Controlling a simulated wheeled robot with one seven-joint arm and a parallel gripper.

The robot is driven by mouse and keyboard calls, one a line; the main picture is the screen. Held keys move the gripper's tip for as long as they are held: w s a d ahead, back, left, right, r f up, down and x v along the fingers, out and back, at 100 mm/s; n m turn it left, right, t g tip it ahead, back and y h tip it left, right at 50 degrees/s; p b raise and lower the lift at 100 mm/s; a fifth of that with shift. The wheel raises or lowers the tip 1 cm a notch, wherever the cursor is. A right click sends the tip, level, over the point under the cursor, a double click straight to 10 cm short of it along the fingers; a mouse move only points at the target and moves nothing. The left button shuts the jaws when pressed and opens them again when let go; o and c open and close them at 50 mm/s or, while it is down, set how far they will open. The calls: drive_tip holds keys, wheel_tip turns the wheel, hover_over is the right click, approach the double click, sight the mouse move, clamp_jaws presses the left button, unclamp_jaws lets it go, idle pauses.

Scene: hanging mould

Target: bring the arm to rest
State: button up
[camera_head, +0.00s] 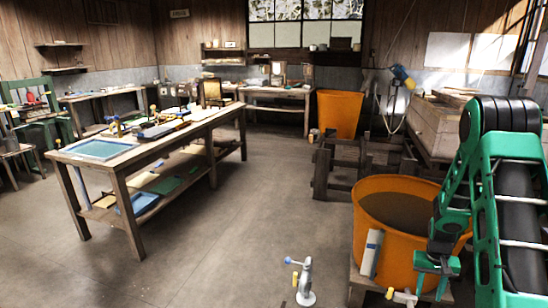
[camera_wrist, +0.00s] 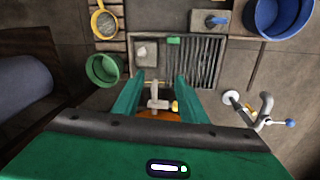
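My arm reaches in from the right in the head view, with my gripper (camera_head: 437,264) pointing down in front of an orange tub of brown material (camera_head: 368,222). In the wrist view my gripper (camera_wrist: 161,82) has its two green fingers apart. A pale tap-like fitting with a yellow knob (camera_wrist: 157,98) shows in the gap between them, seemingly beyond the fingers; I see no finger closed on it. A similar pale fitting (camera_head: 404,297) shows at the bottom of the head view. No hanging mould can be made out.
A slatted grate (camera_wrist: 192,62), a green bucket (camera_wrist: 103,69) and a blue bucket (camera_wrist: 280,15) lie below the wrist. A clamp-like metal stand (camera_head: 305,283) is on the floor.

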drive_tip(key=s+a+r, duration=0.3)
drive_tip(key=s+r, duration=0.3)
drive_tip(key=r, duration=0.5)
drive_tip(key=s+a+r, duration=0.3)
drive_tip(key=s+r, duration=0.3)
drive_tip(key=r, duration=0.5)
drive_tip(key=s+a+r, duration=0.4)
drive_tip(key=s, duration=0.5)
drive_tip(key=s+a+r+y, duration=0.1)
drive_tip(key=s+a+r, duration=0.3)
drive_tip(key=s, duration=0.5)
drive_tip(key=shift+a+m+t, duration=0.25)
drive_tip(key=shift+m+t, duration=0.05)
drive_tip(key=shift+r, duration=0.1)
drive_tip(key=shift+w+f, duration=0.25)
drive_tip(key=shift+w, duration=0.35)
